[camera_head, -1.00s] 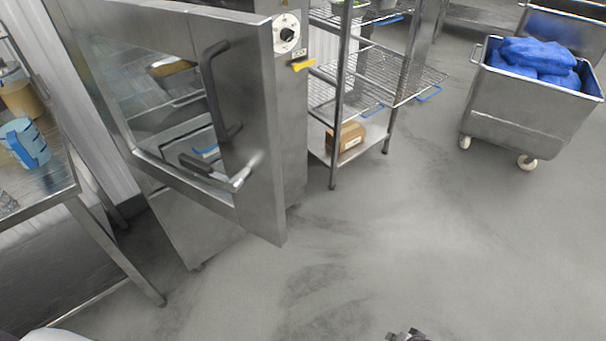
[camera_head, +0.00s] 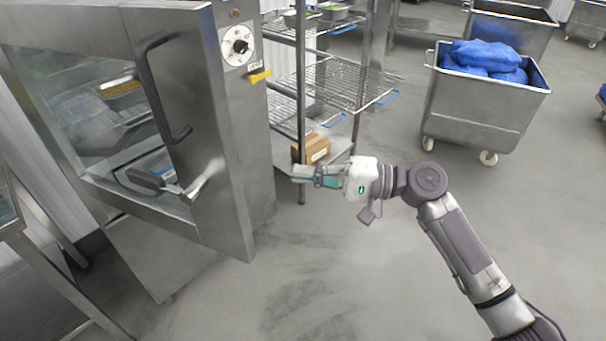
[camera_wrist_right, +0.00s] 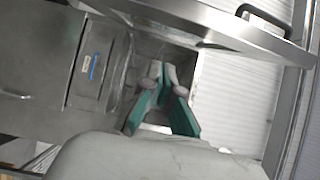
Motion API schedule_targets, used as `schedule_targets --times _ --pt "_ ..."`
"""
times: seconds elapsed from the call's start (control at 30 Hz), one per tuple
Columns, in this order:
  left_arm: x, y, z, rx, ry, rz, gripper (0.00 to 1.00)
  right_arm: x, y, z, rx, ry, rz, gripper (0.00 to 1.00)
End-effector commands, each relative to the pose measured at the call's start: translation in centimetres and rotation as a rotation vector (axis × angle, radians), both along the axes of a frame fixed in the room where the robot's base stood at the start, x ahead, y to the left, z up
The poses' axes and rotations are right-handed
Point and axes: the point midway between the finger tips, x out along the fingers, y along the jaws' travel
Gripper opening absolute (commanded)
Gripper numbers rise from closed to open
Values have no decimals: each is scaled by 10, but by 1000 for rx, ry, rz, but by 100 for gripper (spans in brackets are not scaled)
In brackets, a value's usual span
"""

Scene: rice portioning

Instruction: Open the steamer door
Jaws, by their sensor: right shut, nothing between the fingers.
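The steel steamer (camera_head: 235,120) stands on the left in the head view, with a dial on its control panel. Its glass-windowed door (camera_head: 225,195) appears slightly ajar, angled from the body. The door carries a long dark upright handle (camera_head: 155,95) and a lower lever handle (camera_head: 175,187). My right gripper (camera_head: 298,174) is to the right of the door's free edge, apart from both handles, and is shut and empty. In the right wrist view its green-padded fingers (camera_wrist_right: 163,72) show below the steel frame with a dark handle (camera_wrist_right: 262,17). My left gripper is not in view.
A wire rack (camera_head: 335,80) with a cardboard box (camera_head: 312,148) on its low shelf stands beside the steamer. A steel cart (camera_head: 470,108) with blue contents is at the back right. A steel table (camera_head: 50,262) is at the left edge. The floor in front is clear.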

Motion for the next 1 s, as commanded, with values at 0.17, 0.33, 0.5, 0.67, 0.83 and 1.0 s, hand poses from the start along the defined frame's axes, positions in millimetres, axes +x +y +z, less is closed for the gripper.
schedule_targets --times 0.17,0.33,0.5,0.67,0.83,1.0 --pt "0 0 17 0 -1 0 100 3 40 5 2 0 1 0" --pt "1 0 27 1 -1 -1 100 5 75 4 0 -1 0 0" --pt "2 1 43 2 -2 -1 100 -21 79 3 -1 0 -1 0" --pt "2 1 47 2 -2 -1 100 -31 82 1 -1 -1 -2 0" --pt "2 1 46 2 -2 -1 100 -33 83 0 -1 -1 -3 0" --pt "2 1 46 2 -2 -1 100 -33 83 0 -1 -1 -3 0"
